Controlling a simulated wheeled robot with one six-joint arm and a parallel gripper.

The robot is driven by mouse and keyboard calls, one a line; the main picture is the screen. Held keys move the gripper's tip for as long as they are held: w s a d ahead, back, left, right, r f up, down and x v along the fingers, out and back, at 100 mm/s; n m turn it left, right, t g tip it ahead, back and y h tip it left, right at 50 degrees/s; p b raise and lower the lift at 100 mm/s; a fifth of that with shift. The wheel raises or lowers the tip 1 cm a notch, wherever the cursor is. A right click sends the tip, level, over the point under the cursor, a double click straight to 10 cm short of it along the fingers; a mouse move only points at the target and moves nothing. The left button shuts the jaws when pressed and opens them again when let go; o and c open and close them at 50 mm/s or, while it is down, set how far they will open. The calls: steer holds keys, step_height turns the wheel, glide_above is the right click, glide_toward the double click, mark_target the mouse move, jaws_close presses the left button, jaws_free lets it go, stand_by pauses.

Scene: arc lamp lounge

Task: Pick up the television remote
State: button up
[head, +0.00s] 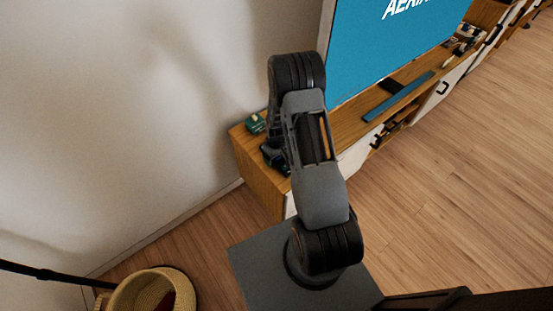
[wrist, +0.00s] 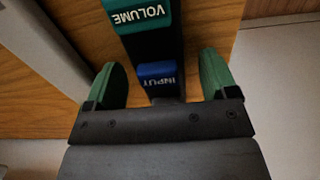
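The television remote (wrist: 152,44) is dark, with a green VOLUME button and a blue INPUT button, and lies on a wooden surface in the wrist view. My gripper (wrist: 162,66) has its two green fingertips apart, one on each side of the remote's near end. A gap shows between each finger and the remote, and I see no contact. The remote's far end is cut off by the top of the frame. In the head view, my arm hides much of the cabinet's left end, where a small green and dark thing (head: 255,123) shows; I cannot tell whether it is the remote.
The wooden television cabinet (head: 262,175) carries a large blue screen (head: 385,45) and a blue bar (head: 398,96). A plain wall stands at left. A woven basket (head: 125,295) and a dark pole (head: 40,272) are at lower left. The wood floor at right is clear.

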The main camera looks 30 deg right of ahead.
steer(key=c, duration=1)
steer(key=shift+r, duration=0.1)
